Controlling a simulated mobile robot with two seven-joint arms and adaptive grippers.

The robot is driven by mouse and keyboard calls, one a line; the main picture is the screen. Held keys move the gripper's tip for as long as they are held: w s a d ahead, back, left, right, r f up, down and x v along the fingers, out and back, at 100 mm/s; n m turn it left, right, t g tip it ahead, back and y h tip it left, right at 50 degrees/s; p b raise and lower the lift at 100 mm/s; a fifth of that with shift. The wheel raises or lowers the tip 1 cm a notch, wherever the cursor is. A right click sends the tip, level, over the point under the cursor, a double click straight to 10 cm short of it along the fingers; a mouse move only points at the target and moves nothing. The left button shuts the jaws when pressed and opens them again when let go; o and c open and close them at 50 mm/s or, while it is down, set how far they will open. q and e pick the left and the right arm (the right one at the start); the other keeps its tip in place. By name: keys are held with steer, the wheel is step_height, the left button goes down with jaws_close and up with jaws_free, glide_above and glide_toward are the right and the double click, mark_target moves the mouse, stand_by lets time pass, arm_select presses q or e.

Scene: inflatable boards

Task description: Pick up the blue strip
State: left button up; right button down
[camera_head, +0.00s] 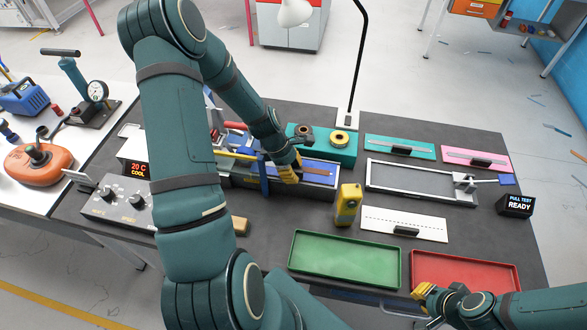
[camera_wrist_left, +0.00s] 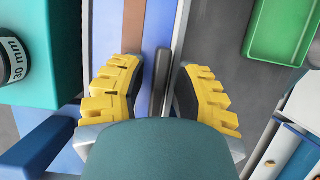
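A blue strip (camera_head: 322,167) lies on the grey bench fixture beside the teal block, with a brown band along it. In the left wrist view the blue surface (camera_wrist_left: 158,30) runs between my fingers, with a dark upright-looking bar (camera_wrist_left: 160,82) over it. My left gripper (camera_head: 292,174) is over the left end of the strip. Its yellow fingers (camera_wrist_left: 160,95) are apart, one on each side of the dark bar, with gaps visible. My right gripper (camera_head: 425,294) is at the front edge of the red tray; its opening cannot be made out.
A green tray (camera_head: 345,260) and a red tray (camera_head: 465,268) are at the front. A yellow device (camera_head: 347,205) stands near the fixture. Teal (camera_head: 385,141), pink (camera_head: 460,151) and white (camera_head: 385,217) boards with black handles lie right, around a metal frame (camera_head: 410,190).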

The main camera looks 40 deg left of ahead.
arm_select(q)
jaws_close()
